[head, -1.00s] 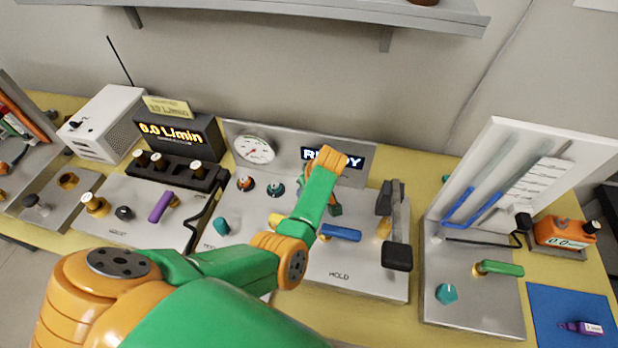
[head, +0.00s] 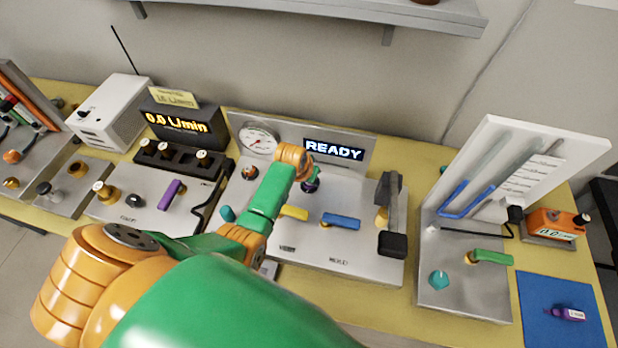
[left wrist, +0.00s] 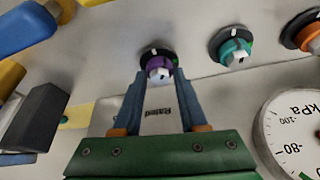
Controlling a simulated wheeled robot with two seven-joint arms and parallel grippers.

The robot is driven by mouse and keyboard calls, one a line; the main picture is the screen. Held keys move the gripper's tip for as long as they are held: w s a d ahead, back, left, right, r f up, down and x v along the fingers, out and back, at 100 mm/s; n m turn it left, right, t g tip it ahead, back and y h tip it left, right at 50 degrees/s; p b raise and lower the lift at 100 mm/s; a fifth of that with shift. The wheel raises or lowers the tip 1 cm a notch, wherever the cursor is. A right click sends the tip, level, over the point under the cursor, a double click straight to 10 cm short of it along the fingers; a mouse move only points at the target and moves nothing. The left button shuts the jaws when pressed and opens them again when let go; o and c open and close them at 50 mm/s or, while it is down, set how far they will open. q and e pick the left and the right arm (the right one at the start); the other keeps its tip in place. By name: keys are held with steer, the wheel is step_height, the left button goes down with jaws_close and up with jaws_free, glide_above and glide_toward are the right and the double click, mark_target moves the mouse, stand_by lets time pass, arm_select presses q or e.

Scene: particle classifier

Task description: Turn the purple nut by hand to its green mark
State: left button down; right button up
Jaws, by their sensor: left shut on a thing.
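The purple nut (left wrist: 159,64) is on the panel in the left wrist view, with a black collar behind it and a white line at the collar's top. It also shows in the head view (head: 312,186), partly covered by my arm. My left gripper (left wrist: 159,80) has one finger on each side of the nut and is shut on it.
A teal nut (left wrist: 233,48) and an orange nut (left wrist: 307,38) sit beside the purple one. A kPa gauge (left wrist: 295,135) is close by. The display (head: 334,149) reads READY. Blue (head: 341,221) and yellow (head: 293,212) handles are on the panel below.

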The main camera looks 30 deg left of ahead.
arm_select(q)
steer(key=m+h, duration=0.1)
steer(key=m, duration=0.2)
steer(key=m+h, duration=0.1)
steer(key=m, duration=0.1)
steer(key=shift+w+a+r+m, duration=0.15)
steer(key=shift+m, duration=0.25)
stand_by(1.0)
steer(key=c, duration=0.7)
jaws_free()
steer(key=shift+o, duration=1.3)
steer(key=v, duration=0.7)
steer(key=shift+a, duration=0.1)
